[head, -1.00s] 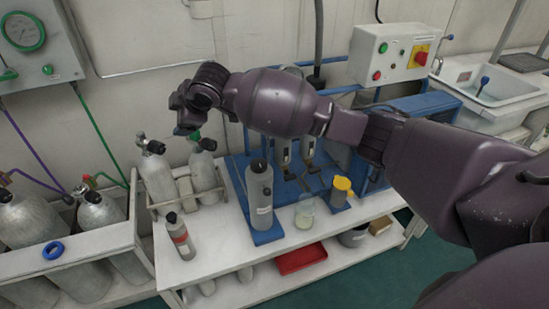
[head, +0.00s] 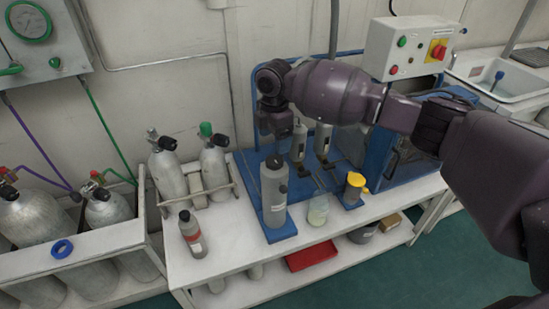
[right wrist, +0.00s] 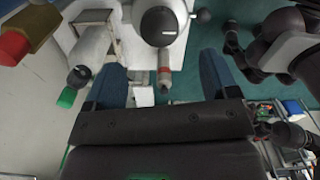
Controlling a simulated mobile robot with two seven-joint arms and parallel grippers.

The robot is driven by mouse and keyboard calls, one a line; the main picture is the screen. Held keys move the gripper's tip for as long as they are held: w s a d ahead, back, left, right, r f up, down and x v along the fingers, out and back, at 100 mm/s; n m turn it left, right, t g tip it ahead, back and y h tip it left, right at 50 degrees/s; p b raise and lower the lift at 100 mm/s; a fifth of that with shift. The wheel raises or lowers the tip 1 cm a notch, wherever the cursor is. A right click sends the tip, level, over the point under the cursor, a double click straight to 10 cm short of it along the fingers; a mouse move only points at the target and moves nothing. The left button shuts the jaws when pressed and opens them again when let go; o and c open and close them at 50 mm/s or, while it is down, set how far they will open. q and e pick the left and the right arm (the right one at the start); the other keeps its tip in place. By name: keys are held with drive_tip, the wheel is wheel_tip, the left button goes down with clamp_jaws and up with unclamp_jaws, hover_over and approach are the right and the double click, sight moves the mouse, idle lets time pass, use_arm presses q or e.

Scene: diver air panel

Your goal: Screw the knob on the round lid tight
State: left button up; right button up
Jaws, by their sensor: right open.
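A tall grey canister (head: 273,200) stands upright on a blue base on the white bench. A dark knob (head: 273,163) sits on its round top. In the right wrist view the round top (right wrist: 172,36) and the dark knob (right wrist: 159,24) show beyond the fingertips. My right gripper (head: 277,125) is above and slightly behind the knob, apart from it. Its two blue fingers (right wrist: 160,75) are spread wide with nothing between them in their grip. Whether the knob sits flush cannot be told. My left gripper is in neither view.
A small red-banded bottle (head: 192,235) stands left of the canister. Gas cylinders (head: 168,175) stand in a rack behind it. A clear beaker (head: 318,210) and a yellow-topped container (head: 354,190) stand to the right. A blue frame (head: 247,165) rises behind.

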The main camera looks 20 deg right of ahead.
sight(274, 159)
wheel_tip(274, 159, down, 6)
drive_tip(key=shift+b, duration=0.5)
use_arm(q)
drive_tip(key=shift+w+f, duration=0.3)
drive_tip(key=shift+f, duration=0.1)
use_arm(e)
drive_tip(key=shift+f, duration=0.8)
drive_tip(key=shift+c, duration=0.5)
